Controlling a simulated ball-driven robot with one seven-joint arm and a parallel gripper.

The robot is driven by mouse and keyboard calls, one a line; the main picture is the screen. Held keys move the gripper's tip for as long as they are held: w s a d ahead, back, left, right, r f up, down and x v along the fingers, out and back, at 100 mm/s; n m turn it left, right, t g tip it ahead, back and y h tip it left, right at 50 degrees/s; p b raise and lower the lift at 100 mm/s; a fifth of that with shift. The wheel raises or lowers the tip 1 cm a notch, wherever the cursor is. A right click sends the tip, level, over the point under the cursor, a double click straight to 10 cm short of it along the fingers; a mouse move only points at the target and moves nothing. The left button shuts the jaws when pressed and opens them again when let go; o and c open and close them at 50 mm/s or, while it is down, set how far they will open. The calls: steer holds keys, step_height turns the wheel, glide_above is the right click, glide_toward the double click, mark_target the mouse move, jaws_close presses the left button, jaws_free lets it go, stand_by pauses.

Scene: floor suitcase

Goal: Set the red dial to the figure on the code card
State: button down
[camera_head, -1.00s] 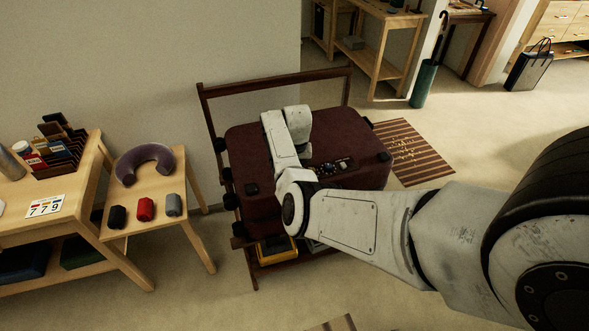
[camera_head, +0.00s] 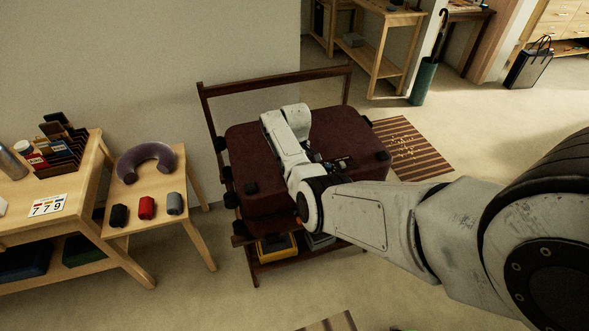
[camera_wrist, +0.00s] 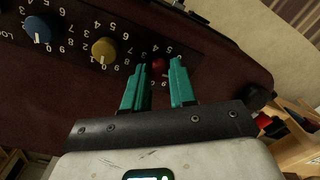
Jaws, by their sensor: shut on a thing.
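The suitcase (camera_head: 262,190) is dark red-brown and lies on a wooden rack. Its lock plate shows in the wrist view with a blue dial (camera_wrist: 38,30), a yellow dial (camera_wrist: 104,48) and a red dial (camera_wrist: 160,64), each ringed by white figures. My gripper (camera_wrist: 161,72) is shut on the red dial, a green finger on either side. The figures by the red dial are partly hidden, so I cannot tell its setting. In the head view my arm covers the red dial. The code card (camera_head: 46,206) on the left table reads 779, with small coloured marks above the figures.
A small table (camera_head: 118,224) beside the suitcase holds a purple neck pillow (camera_head: 146,161) and several small rolls. A yellow case (camera_head: 277,251) sits low under the suitcase. A striped mat (camera_head: 412,152) lies to the right. The floor in front is mostly clear.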

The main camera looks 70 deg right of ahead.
steer(key=shift+w+r+n, duration=0.1)
steer(key=shift+n, duration=0.8)
steer(key=c, duration=0.9)
jaws_free()
steer(key=r, duration=1)
steer(key=shift+d+r, duration=0.2)
steer(key=shift+r, duration=0.2)
